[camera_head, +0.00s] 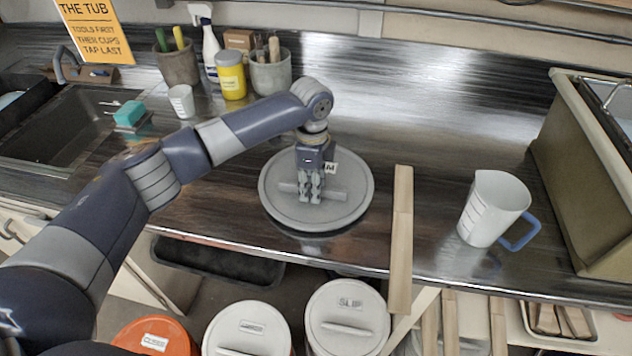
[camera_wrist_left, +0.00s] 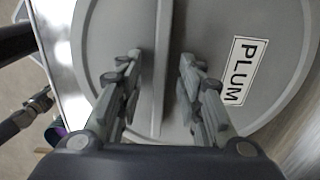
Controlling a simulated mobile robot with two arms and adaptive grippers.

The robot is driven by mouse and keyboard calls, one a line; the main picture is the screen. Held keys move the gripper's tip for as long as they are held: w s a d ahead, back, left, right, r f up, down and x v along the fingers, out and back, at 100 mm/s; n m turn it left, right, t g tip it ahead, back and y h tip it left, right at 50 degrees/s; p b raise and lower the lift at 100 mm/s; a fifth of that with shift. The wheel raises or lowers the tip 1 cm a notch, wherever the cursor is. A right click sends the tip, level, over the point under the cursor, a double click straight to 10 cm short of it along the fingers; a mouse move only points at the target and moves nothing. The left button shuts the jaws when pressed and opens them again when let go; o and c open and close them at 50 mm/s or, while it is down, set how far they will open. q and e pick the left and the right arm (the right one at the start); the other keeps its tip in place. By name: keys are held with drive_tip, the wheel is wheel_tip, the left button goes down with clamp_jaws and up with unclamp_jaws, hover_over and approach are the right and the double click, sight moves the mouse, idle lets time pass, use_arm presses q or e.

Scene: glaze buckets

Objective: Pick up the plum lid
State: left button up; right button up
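The plum lid (camera_head: 352,206) is a round grey disc with a raised bar handle, lying on the counter near its front edge. Its white label reading PLUM shows in the left wrist view (camera_wrist_left: 241,71); my gripper partly covers it in the head view. My left gripper (camera_head: 311,198) points down over the middle of the lid. In the left wrist view its two fingers (camera_wrist_left: 160,75) are apart, one on each side of the bar handle (camera_wrist_left: 163,40), with a gap to the bar on both sides. My right gripper is in neither view.
A wooden strip (camera_head: 401,240) lies right of the lid, across the counter's front edge. A white jug (camera_head: 494,208) stands farther right. Pots, a spray bottle (camera_head: 209,48) and a yellow jar (camera_head: 231,75) stand at the back left. Lidded buckets (camera_head: 346,315) stand below the counter.

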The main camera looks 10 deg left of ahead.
use_arm(q)
drive_tip(key=shift+f, duration=0.1)
idle(0.3)
clamp_jaws()
